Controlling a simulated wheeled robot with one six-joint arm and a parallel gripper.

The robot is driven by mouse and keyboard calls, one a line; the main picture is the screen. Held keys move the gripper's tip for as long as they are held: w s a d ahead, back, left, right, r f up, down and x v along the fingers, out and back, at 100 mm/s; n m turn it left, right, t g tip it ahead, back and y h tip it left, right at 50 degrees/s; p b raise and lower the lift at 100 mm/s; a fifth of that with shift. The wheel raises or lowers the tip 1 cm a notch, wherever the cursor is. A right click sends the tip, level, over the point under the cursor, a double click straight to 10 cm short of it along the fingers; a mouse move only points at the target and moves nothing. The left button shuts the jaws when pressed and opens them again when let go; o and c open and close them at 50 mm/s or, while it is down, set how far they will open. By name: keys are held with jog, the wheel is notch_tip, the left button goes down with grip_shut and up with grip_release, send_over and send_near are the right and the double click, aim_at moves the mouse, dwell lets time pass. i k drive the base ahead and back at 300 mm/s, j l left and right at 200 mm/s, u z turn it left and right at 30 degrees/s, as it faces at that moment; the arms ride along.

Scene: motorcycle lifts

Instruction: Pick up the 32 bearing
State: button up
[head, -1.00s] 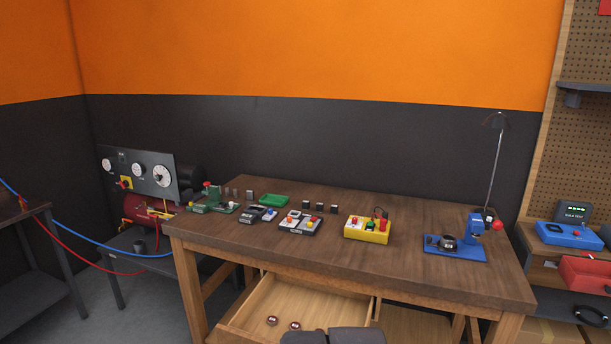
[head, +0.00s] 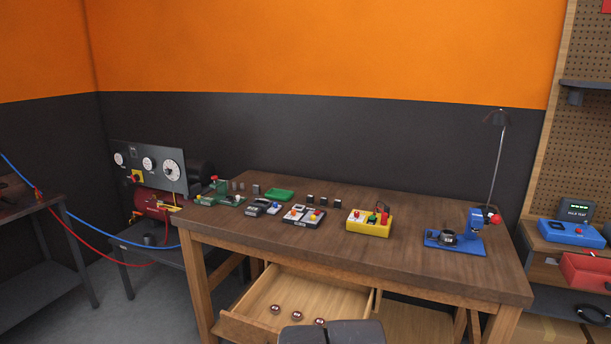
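Three small dark reddish-brown discs with pale labels, which may be bearings, lie in the open wooden drawer (head: 350,300) under the bench: a left one (head: 275,309), a middle one (head: 298,314) and a right one (head: 320,321). Their labels are too small to read, so I cannot tell which is the 32 bearing. A dark ring-like part (head: 448,239) with a pale label sits on the blue press (head: 455,243) on the bench; its number is also unclear. My gripper is not clearly in view; a dark part of my own body shows at the bottom middle, covering part of the drawer.
The wooden bench (head: 400,265) carries a yellow button box (head: 368,225), a green tray (head: 279,195), several small devices and a lamp (head: 498,150). A red compressor (head: 152,203) stands left. Blue and red boxes stand right. Floor is free at the lower left.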

aim_at(296, 315)
jog(key=u, duration=0.1)
jog(key=i+u, duration=0.3)
jog(key=i, duration=0.75)
